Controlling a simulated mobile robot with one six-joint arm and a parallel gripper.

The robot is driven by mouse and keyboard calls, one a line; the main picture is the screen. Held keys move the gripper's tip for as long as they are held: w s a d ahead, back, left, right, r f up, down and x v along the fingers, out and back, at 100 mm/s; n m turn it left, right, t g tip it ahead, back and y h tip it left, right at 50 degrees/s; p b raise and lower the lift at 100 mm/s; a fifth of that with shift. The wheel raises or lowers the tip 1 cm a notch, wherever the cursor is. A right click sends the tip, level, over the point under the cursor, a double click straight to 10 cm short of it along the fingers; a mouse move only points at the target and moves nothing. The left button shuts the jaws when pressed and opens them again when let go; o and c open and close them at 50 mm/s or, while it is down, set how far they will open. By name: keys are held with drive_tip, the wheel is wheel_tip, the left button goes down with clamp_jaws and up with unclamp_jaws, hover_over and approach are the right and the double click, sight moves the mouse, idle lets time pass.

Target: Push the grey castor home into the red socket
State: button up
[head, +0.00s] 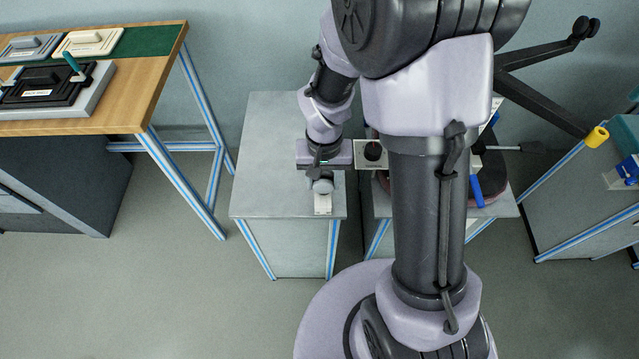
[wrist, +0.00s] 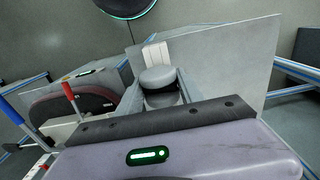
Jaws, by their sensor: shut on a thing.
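The grey castor (head: 323,187) is a rounded grey wheel shape held at the end of my gripper (head: 321,177). In the wrist view the castor (wrist: 158,78) sits between my two fingers, which are shut on it. A pale ribbed block (head: 323,204) shows beside the castor on the grey table; it also shows just beyond the castor in the wrist view (wrist: 156,54). I cannot tell whether castor and block touch. I cannot make out a red socket in either view.
The grey bench (head: 270,165) has bare top to the left of my gripper. My arm hides much of a second bench on the right. A wooden table (head: 150,75) stands left.

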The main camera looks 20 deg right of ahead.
drive_tip(key=shift+r+p, duration=1.05)
drive_tip(key=shift+r, duration=0.45)
wheel_tip(320, 180, up, 4)
drive_tip(key=p, duration=0.3)
